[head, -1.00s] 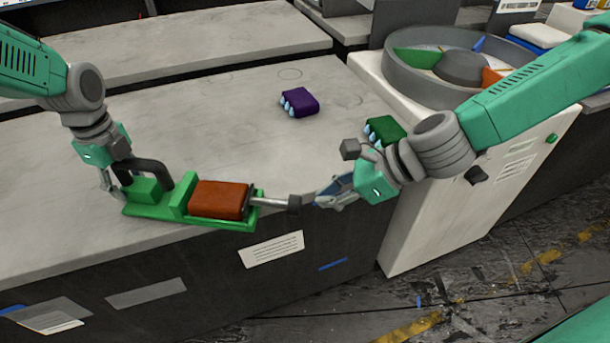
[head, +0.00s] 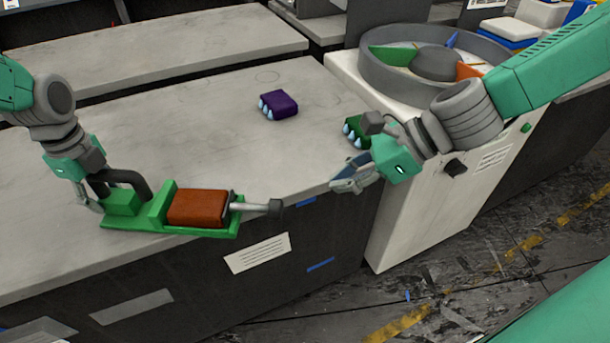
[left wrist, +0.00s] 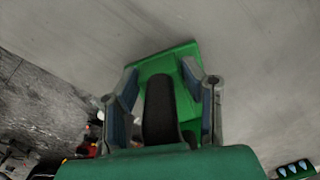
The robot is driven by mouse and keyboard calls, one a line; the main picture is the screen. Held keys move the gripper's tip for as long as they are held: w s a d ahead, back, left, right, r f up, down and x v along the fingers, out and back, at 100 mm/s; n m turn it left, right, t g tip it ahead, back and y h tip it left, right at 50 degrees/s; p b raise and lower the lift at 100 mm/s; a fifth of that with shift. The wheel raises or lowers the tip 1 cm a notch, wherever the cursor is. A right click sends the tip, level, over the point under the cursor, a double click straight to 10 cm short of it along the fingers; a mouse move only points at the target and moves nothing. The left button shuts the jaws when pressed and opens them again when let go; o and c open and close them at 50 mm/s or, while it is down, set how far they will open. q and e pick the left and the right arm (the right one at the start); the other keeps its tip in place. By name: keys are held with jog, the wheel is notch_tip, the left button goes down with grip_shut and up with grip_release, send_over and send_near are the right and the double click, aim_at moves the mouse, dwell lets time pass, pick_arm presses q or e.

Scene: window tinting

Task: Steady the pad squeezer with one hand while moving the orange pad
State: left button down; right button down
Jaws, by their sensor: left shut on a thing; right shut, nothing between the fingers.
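The green pad squeezer (head: 190,229) lies near the front edge of the grey table. The orange-red pad (head: 198,208) sits in its bed, between a green upright plate and a grey rod with a dark knob (head: 275,208). My left gripper (head: 92,201) is shut on the squeezer's black handle at the left end; in the left wrist view its fingers (left wrist: 160,105) stand on both sides of the handle (left wrist: 158,120). My right gripper (head: 343,186) is shut and empty near the table's right corner, apart from the knob and to its right.
A purple block with light-blue tips (head: 281,104) lies further back on the table. A green block with similar tips (head: 356,130) lies near the right edge, partly behind my right arm. A round divided tray (head: 380,76) tops the white cabinet (head: 390,215) at right. The table's middle is clear.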

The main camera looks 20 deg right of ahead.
pick_arm(q)
jog(key=shift+c, duration=2)
grip_release()
jog(key=shift+r, duration=3)
jog(key=shift+r, duration=3)
